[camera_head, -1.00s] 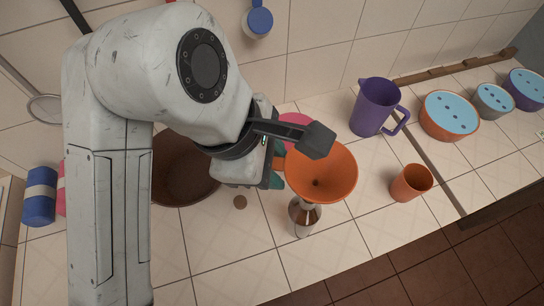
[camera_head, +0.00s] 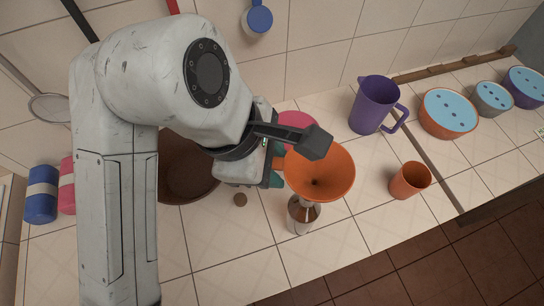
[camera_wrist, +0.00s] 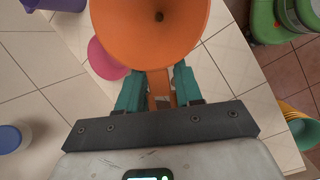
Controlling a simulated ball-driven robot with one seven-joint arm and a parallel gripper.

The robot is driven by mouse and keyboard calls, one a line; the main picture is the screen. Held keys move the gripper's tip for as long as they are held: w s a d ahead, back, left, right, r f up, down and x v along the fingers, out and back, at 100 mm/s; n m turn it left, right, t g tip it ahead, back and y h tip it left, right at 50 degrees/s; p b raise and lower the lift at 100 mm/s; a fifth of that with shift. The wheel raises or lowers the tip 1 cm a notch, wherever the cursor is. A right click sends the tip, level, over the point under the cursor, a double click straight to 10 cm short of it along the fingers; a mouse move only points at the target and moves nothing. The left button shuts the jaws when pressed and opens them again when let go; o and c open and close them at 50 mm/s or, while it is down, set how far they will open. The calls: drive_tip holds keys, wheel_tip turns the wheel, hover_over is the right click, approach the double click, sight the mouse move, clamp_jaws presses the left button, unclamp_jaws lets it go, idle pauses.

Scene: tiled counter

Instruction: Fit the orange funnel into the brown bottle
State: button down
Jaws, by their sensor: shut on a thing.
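The orange funnel (camera_head: 325,172) is in my gripper, bowl facing up, to the right of my wrist in the head view. It also shows large at the top of the wrist view (camera_wrist: 150,30). My gripper (camera_wrist: 160,86) has its teal fingers shut on the funnel's orange tab. In the head view the brown bottle (camera_head: 300,218) stands upright on the counter just below the funnel's lower-left rim. The bowl hides the spout and part of the bottle's top, so I cannot tell whether the spout is inside the mouth. The bottle is not clear in the wrist view.
An orange cup (camera_head: 410,181) and a purple jug (camera_head: 375,105) stand right of the funnel. A brown bowl (camera_head: 185,178) and a pink item (camera_head: 297,119) are partly behind my arm. Lidded bowls (camera_head: 448,112) line the right back. The front counter is clear.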

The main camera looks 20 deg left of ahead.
drive_tip(key=shift+w+f+b, duration=0.2)
drive_tip(key=shift+f+b, duration=0.15)
drive_tip(key=shift+f, duration=2)
idle(1.7)
drive_tip(key=c, duration=0.7)
unclamp_jaws()
drive_tip(key=shift+o, duration=0.2)
drive_tip(key=v, duration=1)
drive_tip(key=shift+s+a+r, duration=0.1)
drive_tip(key=shift+r, duration=0.3)
